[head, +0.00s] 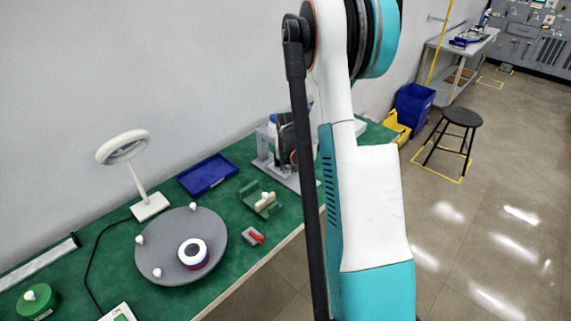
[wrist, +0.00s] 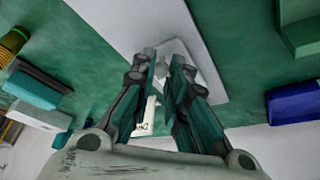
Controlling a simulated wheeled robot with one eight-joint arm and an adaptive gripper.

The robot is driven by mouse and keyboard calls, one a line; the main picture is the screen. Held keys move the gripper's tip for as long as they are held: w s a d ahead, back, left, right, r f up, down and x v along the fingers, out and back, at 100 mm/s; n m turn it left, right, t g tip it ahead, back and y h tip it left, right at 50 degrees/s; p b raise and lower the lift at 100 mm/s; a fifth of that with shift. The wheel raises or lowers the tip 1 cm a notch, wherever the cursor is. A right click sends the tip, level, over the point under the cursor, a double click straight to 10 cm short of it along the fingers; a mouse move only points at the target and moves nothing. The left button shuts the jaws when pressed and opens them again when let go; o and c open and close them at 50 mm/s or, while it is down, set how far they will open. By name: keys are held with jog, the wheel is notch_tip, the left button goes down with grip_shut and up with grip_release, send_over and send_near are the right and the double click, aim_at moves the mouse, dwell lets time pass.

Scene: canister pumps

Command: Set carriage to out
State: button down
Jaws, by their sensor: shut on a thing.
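A pale grey stand (head: 262,165) with a flat base is at the back of the green bench, partly hidden by my arm. It seems to bear the carriage. In the wrist view its light grey plate (wrist: 205,72) lies beyond my fingers. My gripper (wrist: 168,70) reaches down to it, with its teal and dark fingers nearly together on a small pale part of the carriage (wrist: 160,54). The fingers hide most of that part. In the head view my gripper (head: 287,143) is mostly hidden.
A grey round plate (head: 215,225) with white knobs, a blue tray (head: 207,172), a ring lamp (head: 124,148), a green cradle (head: 262,205) and a red switch (head: 253,236) share the bench. A stool (head: 461,117) and blue bin (head: 413,103) stand beyond.

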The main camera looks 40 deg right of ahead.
jog(key=s, duration=0.6)
jog(key=s+b, duration=0.1)
jog(key=s, duration=0.3)
jog(key=shift+d, duration=0.4)
jog(key=c, duration=1.5)
grip_release()
jog(key=shift+s, duration=0.15)
jog(key=shift+c, duration=0.2)
jog(key=v, duration=1.2)
